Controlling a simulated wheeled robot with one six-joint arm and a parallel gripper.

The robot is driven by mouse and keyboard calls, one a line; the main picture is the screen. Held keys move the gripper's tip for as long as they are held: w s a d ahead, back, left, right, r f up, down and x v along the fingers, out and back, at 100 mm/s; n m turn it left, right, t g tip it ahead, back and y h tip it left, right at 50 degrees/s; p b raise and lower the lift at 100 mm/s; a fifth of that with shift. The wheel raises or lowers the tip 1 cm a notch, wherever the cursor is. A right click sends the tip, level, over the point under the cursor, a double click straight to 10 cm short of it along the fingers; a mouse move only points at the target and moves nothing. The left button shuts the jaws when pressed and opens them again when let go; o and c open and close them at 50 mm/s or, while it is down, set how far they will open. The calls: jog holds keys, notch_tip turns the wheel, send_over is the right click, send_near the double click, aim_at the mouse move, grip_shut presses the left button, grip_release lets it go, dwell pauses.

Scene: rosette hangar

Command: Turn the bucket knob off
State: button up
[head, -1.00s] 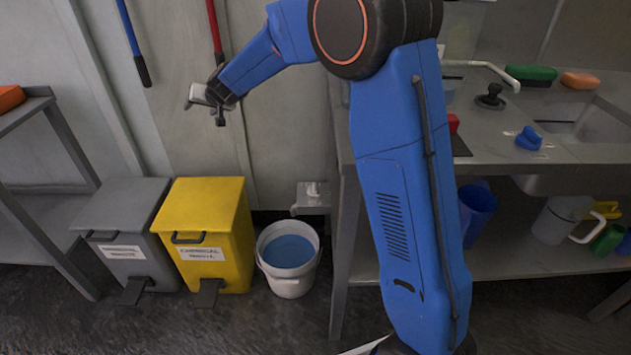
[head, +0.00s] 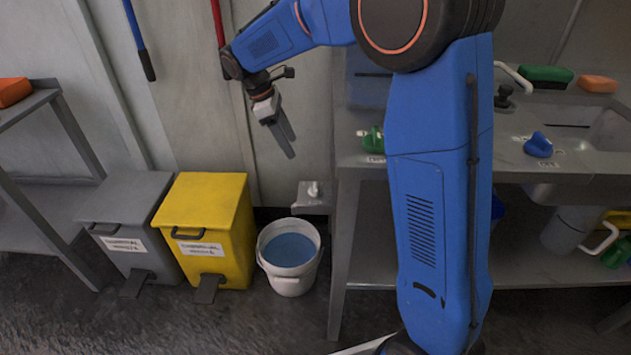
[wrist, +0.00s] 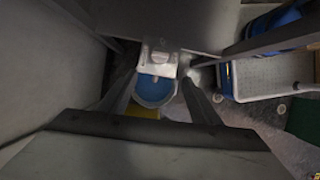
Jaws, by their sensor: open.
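The bucket knob (head: 313,190) is a small pale knob on a grey wall plate (head: 306,206), above and to the right of the white bucket (head: 289,282). The bucket holds blue liquid. In the wrist view the knob (wrist: 158,58) sits on its light plate, with the bucket's blue liquid (wrist: 154,88) beyond it, between my two fingers. My gripper (head: 285,148) is open and empty, pointing down above and to the left of the knob, apart from it. The knob's exact turn position is too small to tell.
A yellow bin (head: 213,210) and a grey bin (head: 125,215) stand left of the bucket. The steel counter (head: 350,150) rises right of the knob, carrying a green knob (head: 373,140) and a blue knob (head: 538,146). A red pole hangs on the wall behind my arm.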

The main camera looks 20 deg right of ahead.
send_near(316, 185)
jog(key=x, duration=0.8)
jog(key=shift+s+a+f, duration=0.1)
